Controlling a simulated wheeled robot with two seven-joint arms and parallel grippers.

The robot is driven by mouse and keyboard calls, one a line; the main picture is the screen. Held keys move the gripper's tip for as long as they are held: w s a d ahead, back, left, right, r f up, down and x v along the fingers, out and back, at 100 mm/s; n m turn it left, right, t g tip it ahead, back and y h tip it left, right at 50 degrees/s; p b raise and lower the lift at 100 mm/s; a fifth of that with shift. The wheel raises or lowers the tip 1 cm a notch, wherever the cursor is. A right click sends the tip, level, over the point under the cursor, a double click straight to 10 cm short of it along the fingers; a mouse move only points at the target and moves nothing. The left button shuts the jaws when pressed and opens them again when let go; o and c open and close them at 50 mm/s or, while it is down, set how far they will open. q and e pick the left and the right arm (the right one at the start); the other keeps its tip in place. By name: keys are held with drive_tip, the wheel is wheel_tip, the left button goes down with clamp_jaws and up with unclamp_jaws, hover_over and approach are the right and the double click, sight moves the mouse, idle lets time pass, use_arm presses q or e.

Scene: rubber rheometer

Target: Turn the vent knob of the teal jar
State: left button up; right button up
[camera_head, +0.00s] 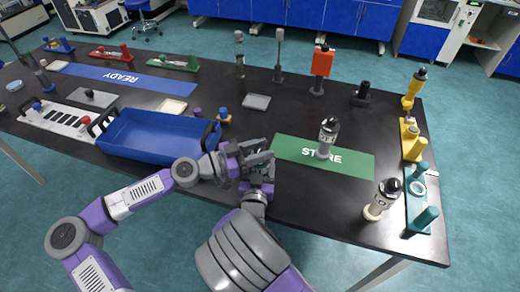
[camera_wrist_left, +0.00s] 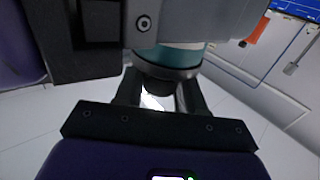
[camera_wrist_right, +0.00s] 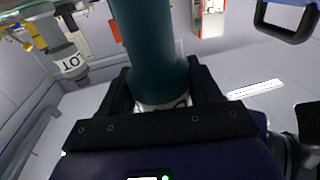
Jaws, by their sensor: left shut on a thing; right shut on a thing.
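The teal jar (camera_wrist_right: 150,45) is held between my two grippers, near the table's front edge; the grippers mostly hide it in the head view. In the right wrist view, my right gripper (camera_wrist_right: 165,92) is shut on its body, with part of a white label showing below the teal. In the left wrist view, a teal band (camera_wrist_left: 172,57) of the jar shows above a grey rim. My left gripper (camera_wrist_left: 160,95) is shut on the dark end below that rim, which appears to be the vent knob. In the head view my left gripper (camera_head: 258,160) is just above my right gripper (camera_head: 258,188).
A blue tray (camera_head: 120,152) stands to the left. The green STORE mat (camera_head: 350,163) lies to the right, with a dark-capped jar (camera_head: 326,140) on it. Another capped jar (camera_head: 380,203) stands at the front right, next to a teal fixture (camera_head: 418,205). Tools on stands line the back.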

use_arm(q)
drive_tip(key=m+g+h, duration=0.1)
drive_tip(key=m+g, duration=0.2)
drive_tip(key=g, duration=0.2)
drive_tip(key=shift+w, duration=0.15)
drive_tip(key=m+g, duration=0.4)
drive_tip(key=g, duration=0.1)
drive_tip(key=shift+g, duration=0.4)
drive_tip(key=m+g+y, duration=0.2)
drive_tip(key=g, duration=0.2)
drive_tip(key=m+g+y, duration=0.2)
drive_tip(key=m+g, duration=0.1)
drive_tip(key=shift+d+m+g, duration=0.1)
drive_tip(key=shift+m+g, duration=0.2)
drive_tip(key=shift+g, duration=0.1)
drive_tip(key=shift+m+g+y, duration=0.3)
drive_tip(key=shift+g, duration=0.1)
drive_tip(key=shift+s+m+g+y, duration=0.25)
drive_tip(key=shift+m+g+y, duration=0.05)
drive_tip(key=shift+y, duration=0.1)
drive_tip(key=o, duration=0.9)
drive_tip(key=shift+o, duration=0.2)
drive_tip(key=shift+w+a+n+t+h, duration=0.1)
drive_tip(key=shift+a+n+t+h, duration=0.1)
drive_tip(key=shift+n+t+h, duration=0.25)
